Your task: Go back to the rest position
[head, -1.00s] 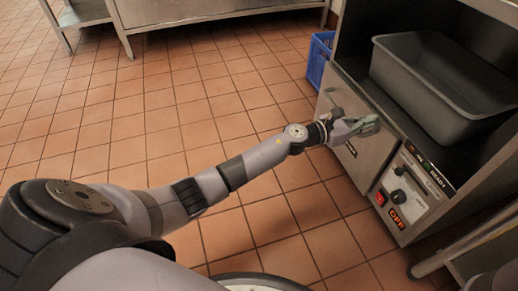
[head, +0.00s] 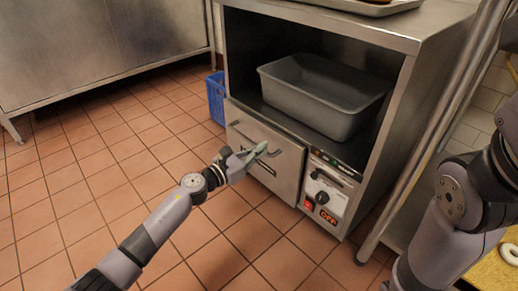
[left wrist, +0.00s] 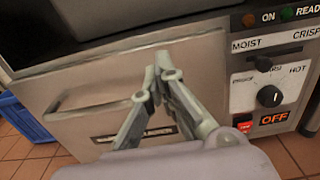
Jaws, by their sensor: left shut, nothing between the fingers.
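My left gripper (head: 256,153) is shut and empty, in front of the steel drawer front (head: 285,163) of the warming cabinet. In the left wrist view, its fingers (left wrist: 163,62) meet at the tips before the drawer front (left wrist: 90,80). The drawer handle (left wrist: 105,112) lies left of the fingers and partly behind them; I cannot tell whether they touch it. The drawer looks closed. Part of my right arm (head: 460,210) shows at the right, but its gripper is out of view.
A grey bin (head: 315,105) sits in the cabinet's open shelf above the drawer. The control panel (head: 325,195) reads OFF. A blue crate (head: 215,97) stands on the floor left of the cabinet. Tiled floor (head: 80,200) is clear at the left. A steel rail stands at the right.

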